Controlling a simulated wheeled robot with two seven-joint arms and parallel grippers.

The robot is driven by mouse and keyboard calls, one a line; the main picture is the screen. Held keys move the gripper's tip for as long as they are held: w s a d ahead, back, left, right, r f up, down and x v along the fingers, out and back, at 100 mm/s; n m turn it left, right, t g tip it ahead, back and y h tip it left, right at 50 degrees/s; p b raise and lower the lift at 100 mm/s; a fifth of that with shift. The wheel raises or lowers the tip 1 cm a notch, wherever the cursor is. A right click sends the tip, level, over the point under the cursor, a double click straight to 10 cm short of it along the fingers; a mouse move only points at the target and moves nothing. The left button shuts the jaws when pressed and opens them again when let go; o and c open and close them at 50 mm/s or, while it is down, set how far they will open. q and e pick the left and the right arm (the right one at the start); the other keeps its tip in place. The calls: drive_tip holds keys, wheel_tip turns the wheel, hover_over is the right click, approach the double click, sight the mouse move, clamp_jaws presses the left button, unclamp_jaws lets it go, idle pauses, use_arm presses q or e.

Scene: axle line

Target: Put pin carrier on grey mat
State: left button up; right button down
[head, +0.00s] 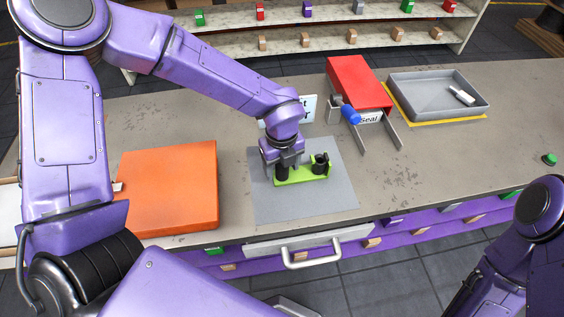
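The pin carrier (304,178) is a lime green base with black upright parts, one at its left end and a larger one at its right end. It appears to lie flat on the grey mat (325,204), within the mat's edges. My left gripper (283,167) points down at the carrier's left end, right at the black upright there. Its fingers are small and partly hidden, so I cannot tell whether they grip the carrier. My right arm shows at the lower right, but its gripper is out of the frame.
An orange box (168,187) stands left of the mat. Behind the mat are a white sign (309,106) and a red machine (357,84) with a blue part. A grey tray (420,94) with a white item is at the back right. The bench's right side is mostly clear.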

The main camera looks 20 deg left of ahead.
use_arm(q)
drive_tip(key=shift+w+r, duration=0.1)
drive_tip(key=shift+r, duration=0.25)
wheel_tip(320, 180, up, 12)
drive_tip(key=shift+f+b, duration=0.25)
drive_tip(key=shift+b, duration=0.55)
